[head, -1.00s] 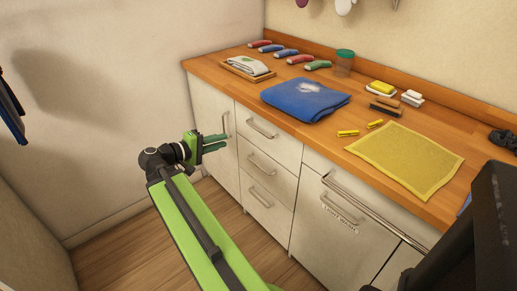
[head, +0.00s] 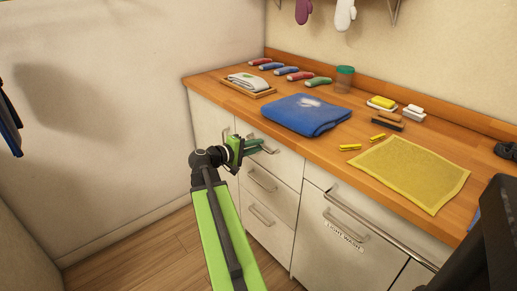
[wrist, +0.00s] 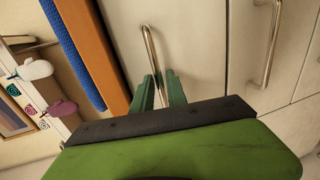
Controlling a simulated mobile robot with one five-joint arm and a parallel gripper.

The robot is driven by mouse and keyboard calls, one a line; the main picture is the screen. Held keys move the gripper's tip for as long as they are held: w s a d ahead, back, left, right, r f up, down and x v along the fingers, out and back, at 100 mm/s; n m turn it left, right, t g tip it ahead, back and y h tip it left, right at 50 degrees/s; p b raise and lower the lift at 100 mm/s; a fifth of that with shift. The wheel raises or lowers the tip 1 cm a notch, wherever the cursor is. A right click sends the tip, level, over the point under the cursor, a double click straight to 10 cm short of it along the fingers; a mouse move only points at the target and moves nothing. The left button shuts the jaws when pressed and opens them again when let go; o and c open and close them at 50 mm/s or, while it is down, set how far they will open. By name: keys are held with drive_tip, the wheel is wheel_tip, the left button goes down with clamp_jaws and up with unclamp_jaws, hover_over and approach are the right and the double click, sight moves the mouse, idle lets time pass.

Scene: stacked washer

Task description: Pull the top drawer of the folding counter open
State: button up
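The folding counter (head: 345,178) has a wooden top and pale drawers. Its top drawer (head: 290,164) sits flush with the cabinet front, just below the worktop. Its metal bar handle (wrist: 150,45) shows in the wrist view. My gripper (head: 257,146) is at this handle in the head view and covers part of it. In the wrist view my gripper (wrist: 164,90) is open, with one green finger on each side of the handle's near end. I cannot tell whether either finger touches the bar.
The middle drawer handle (wrist: 268,45) is beside the top one in the wrist view. A blue folded cloth (head: 305,115) and a yellow mat (head: 410,172) lie on the worktop. The light wash door (head: 340,235) is right of the drawers. Floor (head: 160,260) is bare at left.

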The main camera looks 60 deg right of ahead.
drive_tip(key=shift+s+d+f, duration=0.1)
drive_tip(key=shift+s+d, duration=0.05)
drive_tip(key=shift+d, duration=0.4)
drive_tip(key=shift+c, duration=0.4)
clamp_jaws()
drive_tip(key=shift+a, duration=0.1)
idle(0.5)
